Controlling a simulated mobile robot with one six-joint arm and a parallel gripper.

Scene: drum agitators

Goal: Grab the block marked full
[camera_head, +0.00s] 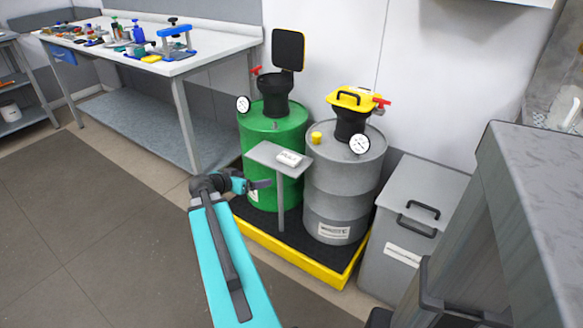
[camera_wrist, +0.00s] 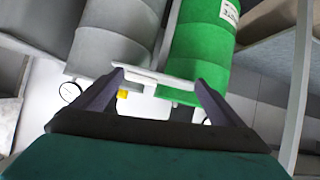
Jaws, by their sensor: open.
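A small white block (camera_head: 289,158) with dark marking lies on a narrow grey stand (camera_head: 262,151) in front of the drums. The marking is too small to read. My gripper (camera_head: 264,184) is open and empty, just left of and slightly below the stand top in the head view. In the wrist view my gripper (camera_wrist: 158,80) has its two fingers spread, with the pale edge of the stand top (camera_wrist: 165,78) showing between their tips. I cannot make out the block for certain in the wrist view.
A green drum (camera_head: 256,130) with an open black funnel and a grey drum (camera_head: 325,190) with a yellow-lidded funnel stand behind on a yellow-edged pallet (camera_head: 290,255). A grey bin (camera_head: 408,220) stands right. A cluttered workbench (camera_head: 200,48) is at back left. The left floor is clear.

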